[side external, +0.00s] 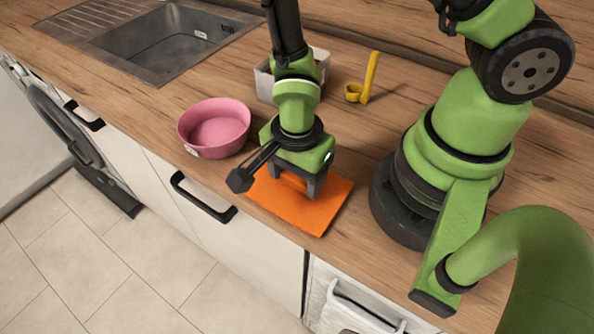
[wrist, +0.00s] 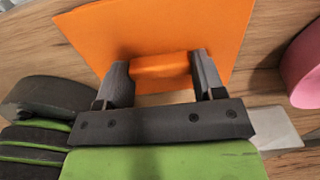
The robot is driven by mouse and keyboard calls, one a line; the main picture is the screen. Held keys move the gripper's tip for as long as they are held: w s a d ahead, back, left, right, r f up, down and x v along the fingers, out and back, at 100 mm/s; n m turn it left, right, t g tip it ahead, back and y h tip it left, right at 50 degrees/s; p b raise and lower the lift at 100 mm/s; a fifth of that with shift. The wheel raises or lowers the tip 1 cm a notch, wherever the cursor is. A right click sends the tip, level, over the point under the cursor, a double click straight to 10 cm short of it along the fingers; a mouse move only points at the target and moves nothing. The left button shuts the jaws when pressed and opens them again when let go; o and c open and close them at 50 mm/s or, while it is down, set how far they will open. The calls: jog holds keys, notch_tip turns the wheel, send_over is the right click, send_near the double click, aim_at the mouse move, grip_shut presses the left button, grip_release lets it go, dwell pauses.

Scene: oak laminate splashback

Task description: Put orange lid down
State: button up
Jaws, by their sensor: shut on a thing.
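The orange lid (side external: 325,205) is a flat square with a raised orange handle. It lies level at or just above the wooden counter, close to the front edge; I cannot tell whether it touches. In the wrist view the lid (wrist: 150,28) fills the top middle, with its handle (wrist: 160,68) between the two dark fingers. My gripper (side external: 305,190) points down over the lid and is shut on this handle. In the wrist view my gripper (wrist: 162,80) has a finger at each end of the handle.
A pink bowl (side external: 215,130) stands left of the lid. A whitish container (side external: 264,86) stands behind my gripper, partly hidden. A yellow scoop (side external: 369,78) is at the back, and a sink (side external: 165,42) at the far left. Some counter (side external: 365,140) behind the lid is bare.

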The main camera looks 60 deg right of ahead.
jog(key=o, duration=0.9)
jog(key=shift+f, duration=0.1)
jog(key=s+d+r+n+t, duration=0.1)
jog(key=r+n, duration=0.3)
jog(key=r, duration=0.6)
jog(key=s+d+r+n+t+y, duration=0.1)
jog(key=s+d+r+n+t, duration=0.1)
jog(key=r+n, duration=0.3)
jog(key=s+d+r+n+t+y, duration=0.1)
jog(key=d+r+n+t, duration=0.2)
jog(key=r, duration=1.1)
jog(key=shift+s+d+r+n+t, duration=0.15)
jog(key=shift+s+r+n+t, duration=0.2)
jog(key=shift+n+t, duration=0.45)
